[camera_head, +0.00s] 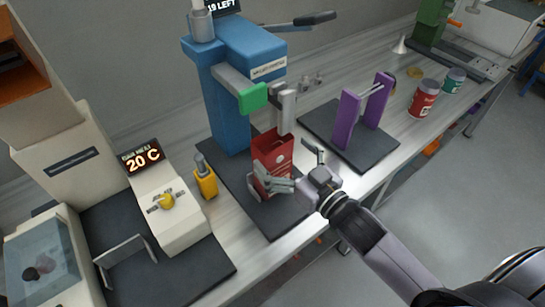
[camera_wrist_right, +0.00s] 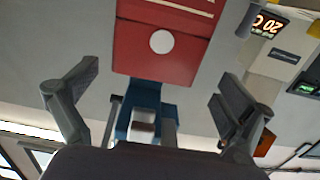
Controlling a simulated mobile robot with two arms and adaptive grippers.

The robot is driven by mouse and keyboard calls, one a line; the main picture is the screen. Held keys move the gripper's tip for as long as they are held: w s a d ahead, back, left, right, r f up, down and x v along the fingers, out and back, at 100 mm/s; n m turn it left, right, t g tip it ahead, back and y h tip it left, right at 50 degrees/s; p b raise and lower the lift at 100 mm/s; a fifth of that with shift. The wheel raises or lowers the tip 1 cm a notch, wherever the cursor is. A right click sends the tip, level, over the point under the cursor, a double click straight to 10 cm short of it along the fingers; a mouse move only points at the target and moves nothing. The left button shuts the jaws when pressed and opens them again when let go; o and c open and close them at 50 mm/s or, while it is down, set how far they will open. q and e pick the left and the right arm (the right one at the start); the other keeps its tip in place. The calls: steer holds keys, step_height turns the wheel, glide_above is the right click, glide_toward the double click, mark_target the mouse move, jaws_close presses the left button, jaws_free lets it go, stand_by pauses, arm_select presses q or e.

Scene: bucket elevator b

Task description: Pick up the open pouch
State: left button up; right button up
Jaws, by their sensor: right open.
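The open pouch (camera_head: 273,150) is red with a pale round mark and stands upright on a dark base plate, in front of the blue machine. Its top edge is just below the machine's grey metal head. My right gripper (camera_head: 291,170) is open, in front of the pouch and low beside it, with one finger overlapping its lower part in the head view. In the right wrist view the pouch (camera_wrist_right: 165,62) shows at the top, beyond and between the open fingers (camera_wrist_right: 158,78). Contact cannot be told. My left gripper is out of view.
The blue machine (camera_head: 228,110) with a green-tipped arm (camera_head: 253,98) rises behind the pouch. A yellow holder (camera_head: 206,183) and a cream machine (camera_head: 178,205) stand to the left. A purple stand (camera_head: 347,120) and a red can (camera_head: 424,99) are to the right. The table's front edge is clear.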

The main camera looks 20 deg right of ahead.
steer(key=x, duration=0.2)
steer(key=p+x, duration=0.1)
steer(key=x, duration=0.1)
steer(key=shift+d, duration=0.35)
steer(key=shift+w+a+f, duration=0.15)
steer(key=shift+w+a, duration=0.05)
steer(key=shift+w, duration=0.2)
steer(key=shift+s, duration=0.1)
steer(key=shift+c, duration=0.6)
steer(key=c, duration=0.8)
